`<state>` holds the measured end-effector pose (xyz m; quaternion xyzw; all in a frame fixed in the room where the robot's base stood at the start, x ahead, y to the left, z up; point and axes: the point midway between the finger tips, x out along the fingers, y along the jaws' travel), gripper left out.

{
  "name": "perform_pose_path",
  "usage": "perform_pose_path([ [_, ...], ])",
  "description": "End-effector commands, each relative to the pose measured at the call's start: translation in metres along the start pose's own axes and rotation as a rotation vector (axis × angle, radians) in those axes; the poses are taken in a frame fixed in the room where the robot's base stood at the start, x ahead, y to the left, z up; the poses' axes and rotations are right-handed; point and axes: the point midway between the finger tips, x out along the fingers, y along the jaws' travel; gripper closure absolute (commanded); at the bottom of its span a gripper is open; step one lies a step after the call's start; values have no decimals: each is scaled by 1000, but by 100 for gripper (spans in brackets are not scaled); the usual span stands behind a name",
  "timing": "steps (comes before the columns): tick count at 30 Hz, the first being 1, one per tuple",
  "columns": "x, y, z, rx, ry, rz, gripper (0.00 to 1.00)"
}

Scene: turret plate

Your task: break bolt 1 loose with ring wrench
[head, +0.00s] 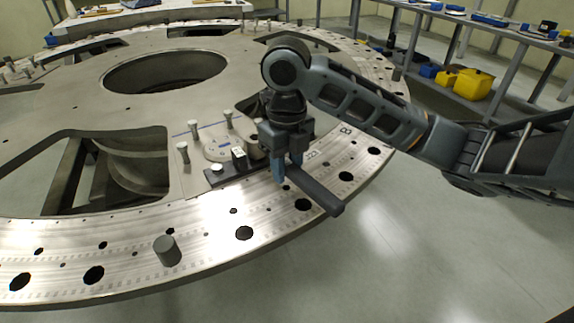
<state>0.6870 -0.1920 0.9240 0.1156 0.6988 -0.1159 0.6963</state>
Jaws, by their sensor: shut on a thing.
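My gripper (286,168) points down over the rim of the turret plate (140,235), its fingers closed around a dark bar, the ring wrench (322,196). The wrench's free end reaches toward the lower right, over the plate's outer edge. Its other end is hidden behind my fingers, so I cannot tell whether its ring sits on a bolt. Several upright bolts or pins stand left of my gripper, including one at the left (183,152) and one farther back (228,119). I cannot tell which is bolt 1.
A dark flat bar (216,177) with a small block (239,157) lies just left of my gripper. A grey cylinder (167,250) stands on the front rim. The plate has large openings. A shelf with blue and yellow bins (472,84) stands at the back right.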

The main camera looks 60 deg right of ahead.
Motion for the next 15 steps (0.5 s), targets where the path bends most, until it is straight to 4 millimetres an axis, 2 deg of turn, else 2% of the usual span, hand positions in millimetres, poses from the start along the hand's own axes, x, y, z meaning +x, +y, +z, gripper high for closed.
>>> perform_pose_path([
  [15,5,0,0,0,-1,0,100],
])
